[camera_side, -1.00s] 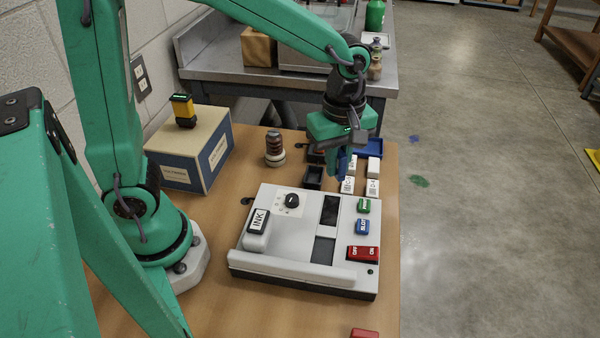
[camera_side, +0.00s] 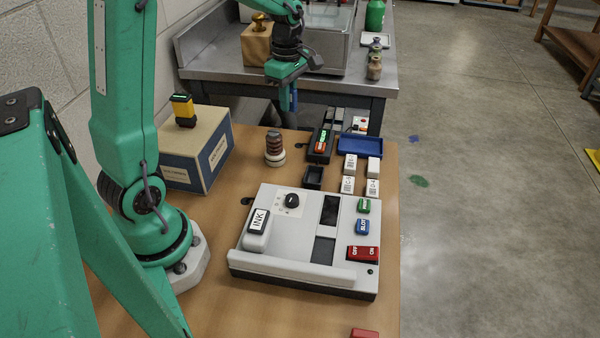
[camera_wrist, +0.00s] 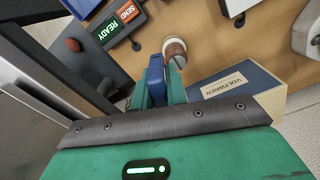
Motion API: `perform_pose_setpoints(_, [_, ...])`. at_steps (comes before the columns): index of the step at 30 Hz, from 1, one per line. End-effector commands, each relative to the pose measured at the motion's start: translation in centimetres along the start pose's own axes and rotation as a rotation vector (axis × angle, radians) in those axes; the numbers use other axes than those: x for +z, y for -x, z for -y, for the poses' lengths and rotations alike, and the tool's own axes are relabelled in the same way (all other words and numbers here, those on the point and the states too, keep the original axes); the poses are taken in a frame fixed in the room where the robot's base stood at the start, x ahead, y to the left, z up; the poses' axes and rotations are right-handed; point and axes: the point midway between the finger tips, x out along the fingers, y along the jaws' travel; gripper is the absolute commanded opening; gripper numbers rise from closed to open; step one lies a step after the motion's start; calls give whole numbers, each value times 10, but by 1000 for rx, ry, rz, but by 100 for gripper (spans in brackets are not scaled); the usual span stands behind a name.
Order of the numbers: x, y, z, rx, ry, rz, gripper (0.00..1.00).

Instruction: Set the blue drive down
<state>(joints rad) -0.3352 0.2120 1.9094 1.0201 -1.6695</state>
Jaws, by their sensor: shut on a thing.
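My gripper (camera_side: 288,101) is raised near the back edge of the wooden table, in front of the grey bench. It is shut on the blue drive (camera_side: 294,97), which hangs upright between the green fingers with nothing touching it from below. In the wrist view my gripper (camera_wrist: 157,92) shows the blue drive (camera_wrist: 155,72) between its fingers, partly hidden by them. The drive's lower end is hard to make out.
A black unit with READY and SEND keys (camera_side: 321,143) stands at the table's back, beside a blue tray (camera_side: 361,147). A striped knob post (camera_side: 275,149) and a labelled box (camera_side: 195,150) stand left. White labelled blocks (camera_side: 348,185) sit behind the grey console (camera_side: 300,250).

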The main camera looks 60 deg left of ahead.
Motion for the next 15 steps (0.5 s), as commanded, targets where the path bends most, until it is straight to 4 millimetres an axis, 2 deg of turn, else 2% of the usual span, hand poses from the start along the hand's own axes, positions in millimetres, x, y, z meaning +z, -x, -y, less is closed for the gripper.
perform_pose_setpoints(1, [-15, -1, -4, -1, 37, 0, 0])
perform_pose_setpoints(9, [-87, -2, -15, 0, 206, 0, 0])
perform_pose_setpoints(15, [-129, -3, -16, 0, 303, 0, 0])
